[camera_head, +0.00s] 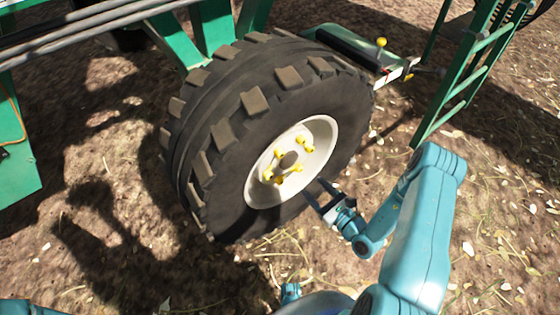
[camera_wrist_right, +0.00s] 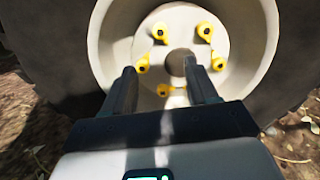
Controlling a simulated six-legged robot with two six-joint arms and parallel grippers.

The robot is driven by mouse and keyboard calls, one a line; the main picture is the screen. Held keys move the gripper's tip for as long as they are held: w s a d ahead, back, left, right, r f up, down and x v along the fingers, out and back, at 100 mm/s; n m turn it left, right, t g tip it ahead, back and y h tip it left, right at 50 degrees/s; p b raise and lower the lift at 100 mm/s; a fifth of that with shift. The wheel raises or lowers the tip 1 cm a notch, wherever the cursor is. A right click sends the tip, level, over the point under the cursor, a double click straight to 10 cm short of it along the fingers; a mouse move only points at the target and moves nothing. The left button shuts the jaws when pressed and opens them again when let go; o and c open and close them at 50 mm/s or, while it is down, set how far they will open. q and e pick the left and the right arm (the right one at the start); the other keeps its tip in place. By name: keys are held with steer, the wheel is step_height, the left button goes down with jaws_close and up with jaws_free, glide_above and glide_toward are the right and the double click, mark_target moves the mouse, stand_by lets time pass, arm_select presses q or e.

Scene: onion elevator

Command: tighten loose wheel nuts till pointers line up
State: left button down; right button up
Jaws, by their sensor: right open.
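The large black-tyred wheel (camera_head: 220,117) stands on the soil with a cream rim (camera_head: 318,132). Several yellow wheel nuts with pointers ring its hub; one is the lower nut (camera_head: 279,180). In the right wrist view are an upper left nut (camera_wrist_right: 160,32), an upper right nut (camera_wrist_right: 205,31), a left nut (camera_wrist_right: 143,64), a right nut (camera_wrist_right: 218,63) and a bottom nut (camera_wrist_right: 165,90), partly between the fingers. I cannot tell which pointers line up. My right gripper (camera_head: 317,190) is open and empty, in front of the rim's lower right, apart from the nuts. My left gripper is not visible.
Green machine framework (camera_head: 210,25) stands above and behind the wheel. A green ladder-like frame (camera_head: 470,75) is at the right, and a green panel (camera_head: 20,165) at the left. Bare soil with scattered leaves is open in front of the wheel.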

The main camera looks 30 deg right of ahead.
mark_target(282, 155)
steer(key=w+b, duration=0.1)
steer(key=w, duration=0.4)
steer(key=w+b, duration=0.1)
steer(key=w, duration=0.4)
steer(key=w+a+b, duration=0.1)
steer(key=w, duration=0.4)
steer(key=shift+w, duration=0.3)
steer(key=c, duration=1.1)
